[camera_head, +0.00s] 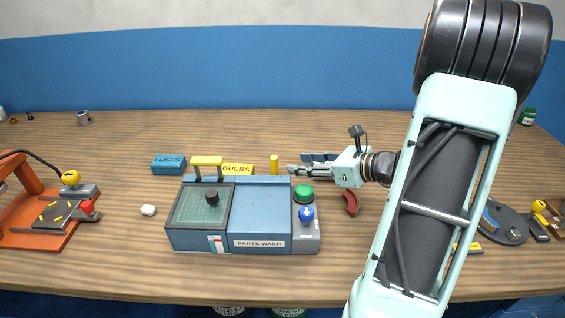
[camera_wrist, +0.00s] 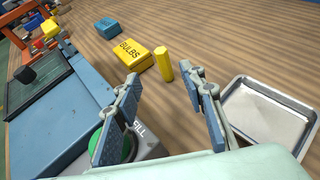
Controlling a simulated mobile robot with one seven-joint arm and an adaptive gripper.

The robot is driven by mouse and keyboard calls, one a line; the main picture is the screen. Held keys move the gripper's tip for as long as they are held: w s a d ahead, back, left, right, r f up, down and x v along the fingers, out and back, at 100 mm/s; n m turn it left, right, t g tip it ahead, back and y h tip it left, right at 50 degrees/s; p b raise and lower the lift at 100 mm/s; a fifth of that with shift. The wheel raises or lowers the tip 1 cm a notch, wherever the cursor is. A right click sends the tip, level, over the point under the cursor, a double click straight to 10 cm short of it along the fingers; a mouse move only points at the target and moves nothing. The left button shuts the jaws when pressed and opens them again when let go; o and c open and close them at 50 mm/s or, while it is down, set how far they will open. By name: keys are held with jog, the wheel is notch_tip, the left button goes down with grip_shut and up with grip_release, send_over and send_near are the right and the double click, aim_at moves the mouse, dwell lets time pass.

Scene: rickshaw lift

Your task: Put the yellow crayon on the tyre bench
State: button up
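The yellow crayon (camera_head: 273,165) stands upright on the wooden table, just behind the blue parts washer. It also shows in the wrist view (camera_wrist: 163,66), ahead of my fingers. My gripper (camera_head: 298,164) is low over the table, to the right of the crayon and pointing left at it. In the wrist view my gripper (camera_wrist: 164,88) is open, with its blue-padded fingers wide apart and nothing between them. The crayon is beyond the fingertips, not touched. I cannot tell which thing is the tyre bench.
The parts washer (camera_head: 260,216) stands close on the near side. A yellow BULBS box (camera_wrist: 133,57) and a blue FUSES box (camera_head: 168,165) lie beyond the crayon. A metal tray (camera_wrist: 262,112) is beside my fingers. An orange stand (camera_head: 30,220) is far left.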

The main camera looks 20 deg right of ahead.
aim_at(277, 161)
jog(key=shift+w+a, duration=0.1)
jog(key=x, duration=0.4)
jog(key=shift+w+a+f, duration=0.1)
jog(key=shift+w+f, duration=0.05)
jog(key=shift+w, duration=0.1)
jog(key=shift+b+x, duration=0.3)
jog(key=shift+x, duration=2.75)
jog(key=shift+w, duration=0.2)
jog(key=shift+c, duration=0.5)
grip_shut()
